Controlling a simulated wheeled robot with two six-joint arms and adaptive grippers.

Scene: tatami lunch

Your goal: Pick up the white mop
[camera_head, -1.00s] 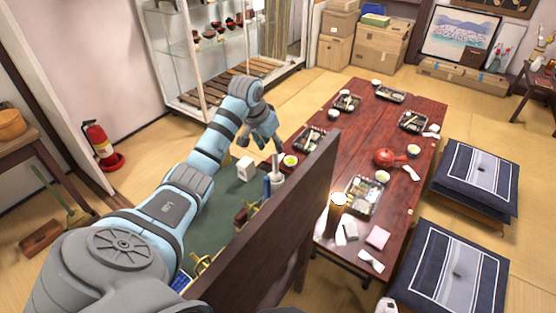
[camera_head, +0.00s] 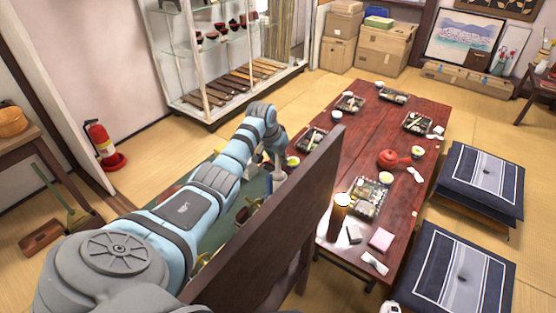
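I cannot make out a thing that is clearly a white mop. A small pale upright item (camera_head: 278,178) stands on the green surface (camera_head: 213,236) behind the dark board, and I cannot tell whether it is the mop. My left gripper (camera_head: 277,160) is just above this item, close to the board's far edge. Its fingers are small and partly overlapped, so whether it is open or holding anything does not show. My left arm covers much of the green surface. My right gripper is out of view.
The tall dark board (camera_head: 285,215) stands between my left arm and the low red-brown table (camera_head: 355,145) with lunch boxes and a red teapot (camera_head: 391,158). Cushions (camera_head: 481,175) lie to the right. A glass cabinet (camera_head: 215,110) stands behind; a fire extinguisher (camera_head: 103,145) is at left.

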